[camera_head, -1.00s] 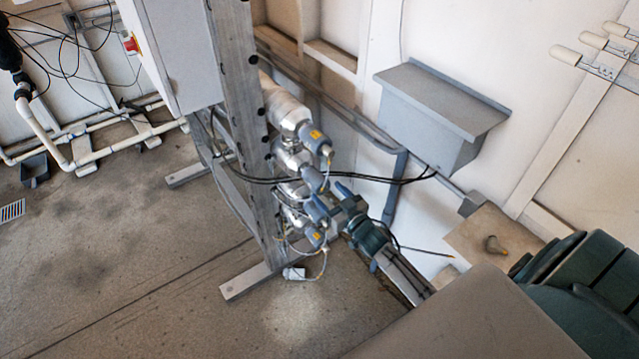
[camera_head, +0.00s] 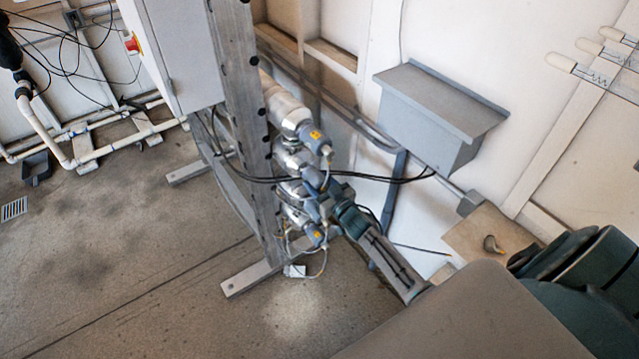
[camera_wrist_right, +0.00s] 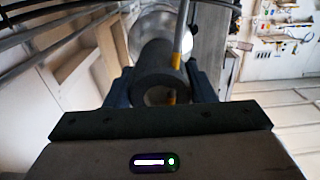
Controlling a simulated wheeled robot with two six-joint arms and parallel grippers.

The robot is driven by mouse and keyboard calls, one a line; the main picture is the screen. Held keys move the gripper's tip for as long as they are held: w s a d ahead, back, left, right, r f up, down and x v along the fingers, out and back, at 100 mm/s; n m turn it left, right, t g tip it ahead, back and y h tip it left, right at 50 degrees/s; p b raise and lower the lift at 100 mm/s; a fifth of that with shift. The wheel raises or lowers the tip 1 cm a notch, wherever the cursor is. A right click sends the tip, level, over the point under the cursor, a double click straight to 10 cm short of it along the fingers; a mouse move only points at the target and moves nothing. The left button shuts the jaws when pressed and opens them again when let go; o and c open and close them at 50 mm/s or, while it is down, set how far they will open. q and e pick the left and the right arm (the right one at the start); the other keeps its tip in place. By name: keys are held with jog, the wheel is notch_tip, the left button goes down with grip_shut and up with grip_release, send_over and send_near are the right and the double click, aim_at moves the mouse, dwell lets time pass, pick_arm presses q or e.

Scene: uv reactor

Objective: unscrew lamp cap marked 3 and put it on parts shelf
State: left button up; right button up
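Lamp caps, dark grey-blue with yellow marks, sit in a vertical row on the ends of silvery tubes; the top one (camera_head: 315,138) and the bottom one (camera_head: 315,235) show clearly. My right gripper (camera_head: 318,203) is at the second cap from the bottom, largely hiding it. In the right wrist view this cap (camera_wrist_right: 160,78) is a dark cylinder between the two fingers of my right gripper (camera_wrist_right: 163,88). Whether both fingers press on it cannot be told. No number is readable. No shelf is marked; a grey wall box (camera_head: 430,110) has a bare top. My left gripper is not in view.
A steel frame post (camera_head: 243,110) stands just left of the caps, with a grey cabinet (camera_head: 178,50) on it. Black cables (camera_head: 370,181) run across to the wall box.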

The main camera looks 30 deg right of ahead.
jog(key=c, duration=0.6)
jog(key=n+b, duration=0.1)
jog(key=n, duration=0.2)
jog(key=shift+f, duration=0.15)
jog(key=shift+n+b, duration=0.55)
jog(key=shift+n, duration=0.55)
jog(key=shift+n+b, duration=0.5)
jog(key=shift+n, duration=0.5)
jog(key=shift+n+b, duration=0.3)
jog(key=shift+n, duration=1.3)
